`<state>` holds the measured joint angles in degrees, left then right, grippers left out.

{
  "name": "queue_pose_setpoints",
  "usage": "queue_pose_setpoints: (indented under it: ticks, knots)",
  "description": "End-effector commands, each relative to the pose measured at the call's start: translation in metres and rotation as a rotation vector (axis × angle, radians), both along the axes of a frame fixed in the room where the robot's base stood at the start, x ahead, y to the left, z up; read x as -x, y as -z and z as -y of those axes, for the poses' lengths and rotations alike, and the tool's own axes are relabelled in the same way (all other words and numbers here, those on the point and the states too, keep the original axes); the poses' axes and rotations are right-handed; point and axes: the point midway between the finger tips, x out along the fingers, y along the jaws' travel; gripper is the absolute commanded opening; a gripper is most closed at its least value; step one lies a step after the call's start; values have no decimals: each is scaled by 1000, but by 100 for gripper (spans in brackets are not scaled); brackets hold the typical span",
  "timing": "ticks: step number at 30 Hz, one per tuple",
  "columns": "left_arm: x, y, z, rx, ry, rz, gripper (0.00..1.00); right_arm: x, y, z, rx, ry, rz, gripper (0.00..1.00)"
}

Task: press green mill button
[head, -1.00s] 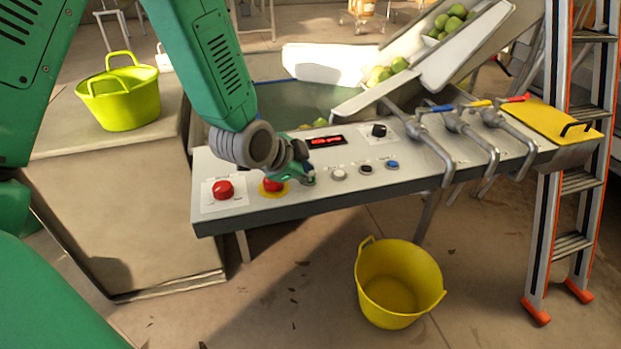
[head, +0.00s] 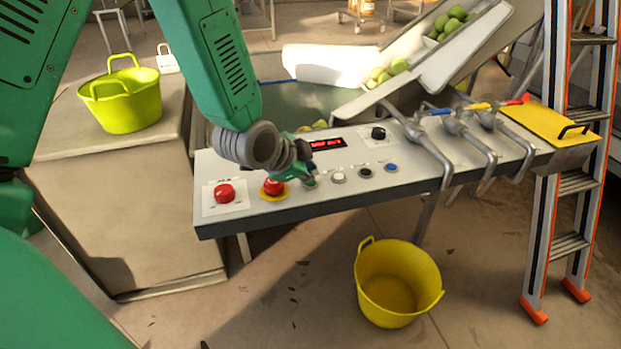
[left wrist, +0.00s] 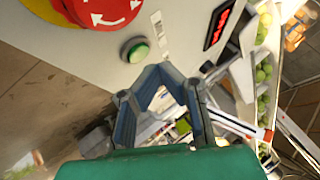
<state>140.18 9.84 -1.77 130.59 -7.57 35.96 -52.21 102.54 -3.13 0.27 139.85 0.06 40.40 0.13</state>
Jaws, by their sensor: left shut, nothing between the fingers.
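The green button (head: 309,183) sits on the sloped white control panel (head: 262,212), just right of the red emergency button on its yellow ring (head: 273,188). My left gripper (head: 296,172) is shut and empty above the panel, beside the green button. In the left wrist view its closed fingertips (left wrist: 160,72) are below and right of the button, apart from it in the picture. The exact height above the panel is hard to tell.
A red knob (head: 224,193) is at the panel's left end. White (head: 338,177), black (head: 365,172) and blue (head: 390,167) buttons lie to the right. A red display (head: 326,144) and a black dial (head: 378,133) are behind. Lever taps (head: 430,150) stand farther right.

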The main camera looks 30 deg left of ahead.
Motion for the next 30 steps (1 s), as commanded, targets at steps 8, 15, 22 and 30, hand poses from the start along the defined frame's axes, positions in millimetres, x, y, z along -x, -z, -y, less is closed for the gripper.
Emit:
queue_pose_setpoints:
  ticks: [8,15,22,30]
  knots:
    - [0,-3,0,0,0,0,0,0,-3,0,0,0,0,40]
    - [0,-27,0,0,-1,1,0,0,-26,0,0,0,0,40]
    - [0,-49,0,-1,0,1,0,0,-47,0,0,0,0,40]
    - [0,-49,0,0,0,0,0,0,-47,0,0,0,0,40]
